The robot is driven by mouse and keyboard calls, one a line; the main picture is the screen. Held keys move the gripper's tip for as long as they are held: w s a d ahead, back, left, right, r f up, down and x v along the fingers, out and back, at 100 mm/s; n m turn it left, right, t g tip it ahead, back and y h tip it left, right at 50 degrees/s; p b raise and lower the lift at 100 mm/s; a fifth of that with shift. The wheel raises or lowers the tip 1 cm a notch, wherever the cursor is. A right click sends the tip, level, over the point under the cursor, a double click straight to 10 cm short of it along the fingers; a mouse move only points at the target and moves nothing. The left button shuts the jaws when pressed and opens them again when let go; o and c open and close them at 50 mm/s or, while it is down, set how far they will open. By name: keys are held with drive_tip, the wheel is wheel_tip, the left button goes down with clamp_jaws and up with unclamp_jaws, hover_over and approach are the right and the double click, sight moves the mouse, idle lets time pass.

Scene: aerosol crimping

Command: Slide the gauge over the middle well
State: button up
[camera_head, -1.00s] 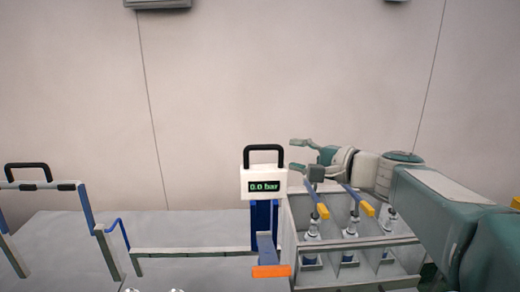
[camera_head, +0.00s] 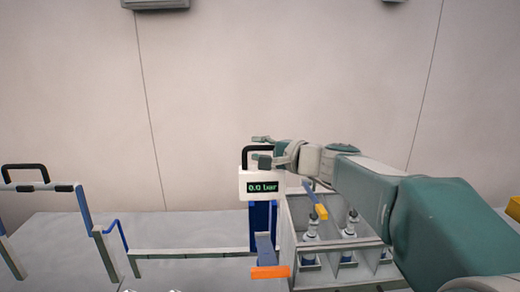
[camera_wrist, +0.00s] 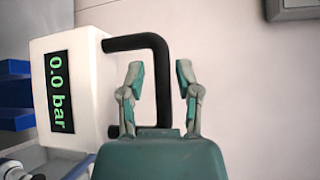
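The gauge (camera_head: 264,186) is a white box with a black handle on top and a display reading 0.0 bar. It sits on a blue upright at the left end of the grey compartment box (camera_head: 298,235). My gripper (camera_head: 262,150) is open at the gauge's handle. In the wrist view the gauge (camera_wrist: 72,92) lies on the left, and its black handle (camera_wrist: 160,75) shows between the two spread fingers (camera_wrist: 159,72).
A blue lever with a yellow tip (camera_head: 320,208) leans over the box. A frame with a black handle (camera_head: 25,174) stands at the far left. A low rail (camera_head: 190,252) crosses the bench.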

clamp_jaws()
drive_tip(key=a, duration=2.1)
drive_tip(key=shift+f, duration=0.3)
drive_tip(key=o, duration=0.5)
unclamp_jaws()
drive_tip(key=shift+r, duration=0.1)
drive_tip(key=shift+s+r, duration=0.1)
